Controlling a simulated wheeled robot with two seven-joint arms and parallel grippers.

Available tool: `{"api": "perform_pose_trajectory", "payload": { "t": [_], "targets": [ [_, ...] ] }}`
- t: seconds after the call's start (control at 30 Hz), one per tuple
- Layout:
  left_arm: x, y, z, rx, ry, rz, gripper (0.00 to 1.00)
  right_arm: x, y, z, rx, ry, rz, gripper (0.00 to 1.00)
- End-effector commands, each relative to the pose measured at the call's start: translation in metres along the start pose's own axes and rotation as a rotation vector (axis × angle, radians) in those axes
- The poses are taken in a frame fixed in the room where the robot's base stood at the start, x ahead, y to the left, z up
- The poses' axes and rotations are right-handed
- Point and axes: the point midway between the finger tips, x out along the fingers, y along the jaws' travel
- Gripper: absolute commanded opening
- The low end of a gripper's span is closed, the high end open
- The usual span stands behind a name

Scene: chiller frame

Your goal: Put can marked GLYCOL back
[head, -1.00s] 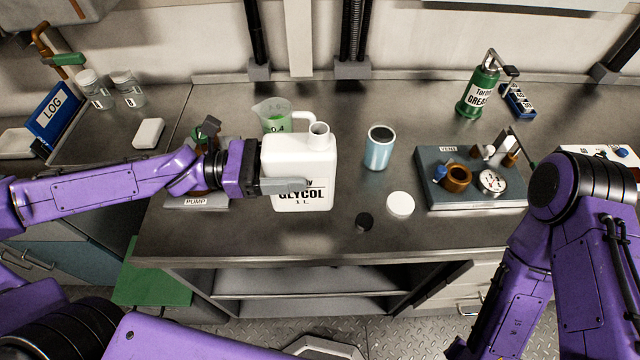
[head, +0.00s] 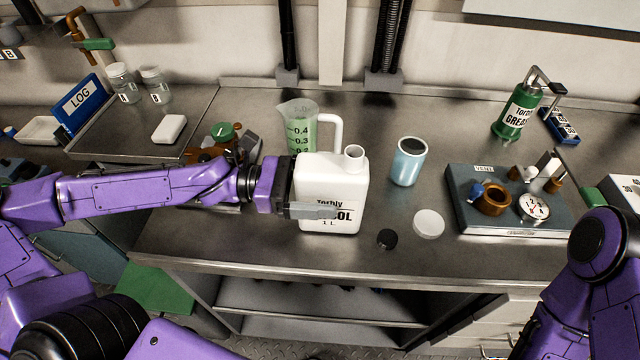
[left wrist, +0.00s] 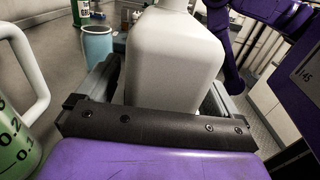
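The white GLYCOL can (head: 331,180) stands upright on the bench, with its label facing me and its open neck on top. My left gripper (head: 308,209) reaches it from the left. One finger lies across the front and hides part of the label; the far finger is hidden behind the can. In the left wrist view the can (left wrist: 172,62) stands between the widely spaced fingers, which seem to have narrow gaps beside it; contact at the tips is unclear. My right arm is at the lower right, but its gripper is out of view.
A measuring jug (head: 297,128) with green liquid stands close behind the can. A valve board (head: 470,215) is farther right. Pump parts lie behind my left forearm.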

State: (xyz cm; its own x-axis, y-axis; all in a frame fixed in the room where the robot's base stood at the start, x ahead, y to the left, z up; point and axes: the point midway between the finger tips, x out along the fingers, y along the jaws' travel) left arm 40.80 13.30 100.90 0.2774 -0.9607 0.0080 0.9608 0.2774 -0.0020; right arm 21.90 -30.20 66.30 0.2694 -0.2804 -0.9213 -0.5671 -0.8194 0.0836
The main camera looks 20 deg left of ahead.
Motion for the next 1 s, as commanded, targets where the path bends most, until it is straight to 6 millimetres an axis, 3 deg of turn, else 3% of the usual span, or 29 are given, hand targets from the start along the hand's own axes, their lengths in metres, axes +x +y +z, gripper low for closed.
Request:
{"api": "perform_pose_trajectory", "payload": {
  "t": [0.33, 0.47, 0.6, 0.8, 1.0],
  "targets": [
    [-0.006, 0.001, 0.008, 0.001, -0.005, 0.005, 0.94, -0.01, 0.001, -0.004, 0.0, 0.0, 0.0, 0.43],
    [-0.031, 0.002, 0.014, 0.001, -0.006, 0.008, 0.94, -0.032, 0.003, -0.013, 0.0, 0.0, 0.0, 0.43],
    [-0.068, 0.001, 0.01, -0.003, -0.003, 0.01, 0.94, -0.051, 0.004, -0.021, 0.0, 0.0, 0.0, 0.43],
    [-0.108, 0.001, 0.003, -0.002, -0.001, 0.004, 0.94, -0.053, 0.005, -0.022, 0.0, 0.0, 0.0, 0.43],
    [-0.121, 0.0, 0.003, 0.0, 0.001, 0.0, 0.94, -0.053, 0.005, -0.022, 0.0, 0.0, 0.0, 0.43]
  ]
}}
